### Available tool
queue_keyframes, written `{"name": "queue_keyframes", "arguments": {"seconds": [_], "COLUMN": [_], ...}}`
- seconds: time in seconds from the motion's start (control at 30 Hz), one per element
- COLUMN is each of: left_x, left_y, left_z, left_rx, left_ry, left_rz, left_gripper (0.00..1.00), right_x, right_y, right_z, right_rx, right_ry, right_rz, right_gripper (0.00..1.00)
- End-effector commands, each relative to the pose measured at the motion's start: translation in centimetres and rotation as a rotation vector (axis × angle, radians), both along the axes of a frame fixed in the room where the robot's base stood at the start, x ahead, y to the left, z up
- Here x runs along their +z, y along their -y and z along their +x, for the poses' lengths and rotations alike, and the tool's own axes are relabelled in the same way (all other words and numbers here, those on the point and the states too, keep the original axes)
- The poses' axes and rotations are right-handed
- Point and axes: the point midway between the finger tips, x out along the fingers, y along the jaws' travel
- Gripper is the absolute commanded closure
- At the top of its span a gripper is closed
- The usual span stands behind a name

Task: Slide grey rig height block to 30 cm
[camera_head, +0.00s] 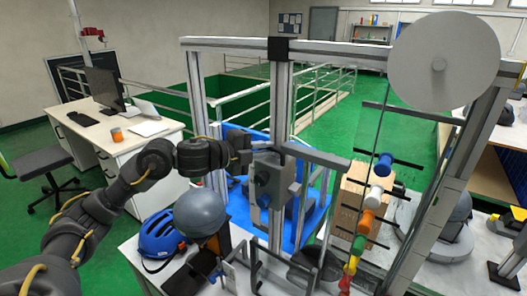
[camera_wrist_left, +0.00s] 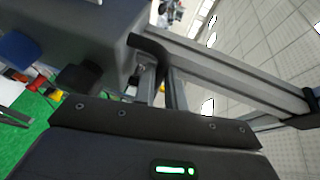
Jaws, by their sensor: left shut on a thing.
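The grey height block (camera_head: 270,180) sits on the upright aluminium post (camera_head: 280,110) of the rig, around mid-height, below the top beam. My left gripper (camera_head: 243,150) comes in from the left and is shut at the block's upper left side. Its fingers partly hide the contact. In the left wrist view a large grey body (camera_wrist_left: 85,25), apparently the block, fills the upper left, with a dark knob (camera_wrist_left: 80,76) under it. No height marks are readable on the post. My right gripper is not seen.
Coloured cylinders (camera_head: 374,195) hang to the right of the post. A large grey disc (camera_head: 443,60) is at upper right. A desk (camera_head: 120,150) stands at left.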

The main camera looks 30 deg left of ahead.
Motion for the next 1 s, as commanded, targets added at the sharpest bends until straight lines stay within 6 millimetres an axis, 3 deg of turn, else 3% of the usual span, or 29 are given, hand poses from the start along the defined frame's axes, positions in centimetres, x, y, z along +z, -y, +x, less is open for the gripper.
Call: {"name": "queue_keyframes", "arguments": {"seconds": [0.07, 0.1, 0.27, 0.67, 1.0], "left_x": [0.2, 0.1, 0.0, -0.1, 0.7], "left_y": [-0.1, -0.1, -0.1, -0.7, -4.0], "left_z": [0.1, 0.1, 0.0, -0.9, -6.4], "left_rx": [0.003, 0.003, 0.002, 0.003, 0.004], "left_ry": [0.004, 0.003, 0.001, 0.001, -0.001], "left_rz": [-0.002, -0.001, 0.000, 0.004, 0.007], "left_gripper": [1.00, 0.85, 0.66, 0.66, 0.66], "right_x": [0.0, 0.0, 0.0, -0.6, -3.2], "right_y": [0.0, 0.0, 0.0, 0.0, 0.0], "right_z": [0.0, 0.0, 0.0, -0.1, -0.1], "right_rx": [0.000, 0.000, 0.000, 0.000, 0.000], "right_ry": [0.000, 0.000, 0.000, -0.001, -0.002], "right_rz": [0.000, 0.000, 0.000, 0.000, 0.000], "right_gripper": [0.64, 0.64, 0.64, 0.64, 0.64]}}
